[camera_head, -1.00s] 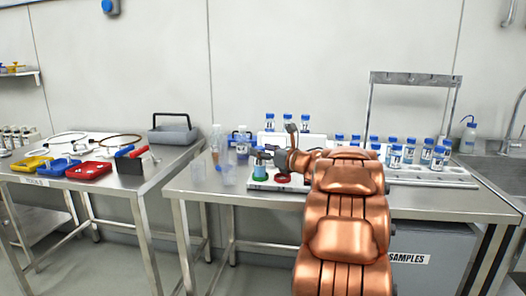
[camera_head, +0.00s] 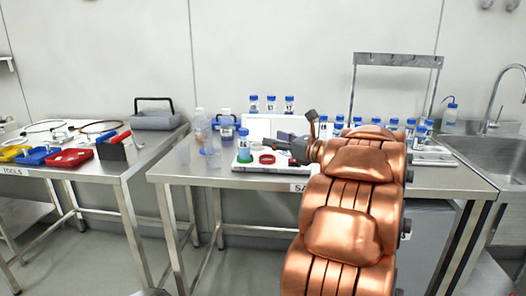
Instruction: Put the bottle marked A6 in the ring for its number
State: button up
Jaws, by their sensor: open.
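My arm hides the right part of the board and any ring there.
Several blue-capped bottles (camera_head: 271,104) stand on a raised spot at the back, and more (camera_head: 394,126) at right. A sink (camera_head: 480,150) is at right, a tool table (camera_head: 100,172) at left.

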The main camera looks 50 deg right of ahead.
jog(key=m+g+h, duration=0.4)
jog(key=m+h, duration=0.4)
jog(key=m, duration=0.8)
send_near(248, 137)
jog(key=x, duration=0.5)
jog(key=s+a+f+m+g+y, duration=0.1)
jog(key=s+a+f+m+g, duration=0.35)
jog(key=a+f+m, duration=0.45)
jog(key=s+a+f+m+g+y, duration=0.2)
jog(key=s+a+f+m+g, duration=0.35)
jog(key=a, duration=0.55)
jog(key=s+a+f+m+g+y, duration=0.2)
jog(key=s+a+f+g, duration=0.1)
jog(key=s+a, duration=0.8)
jog(key=s+a+f+m+g+y, duration=0.2)
jog(key=s+a+f, duration=0.4)
jog(key=s+a, duration=0.5)
jog(key=shift+s+m+g+y, duration=0.3)
jog(key=shift+s+m+g, duration=0.1)
jog(key=shift+m+g, duration=0.5)
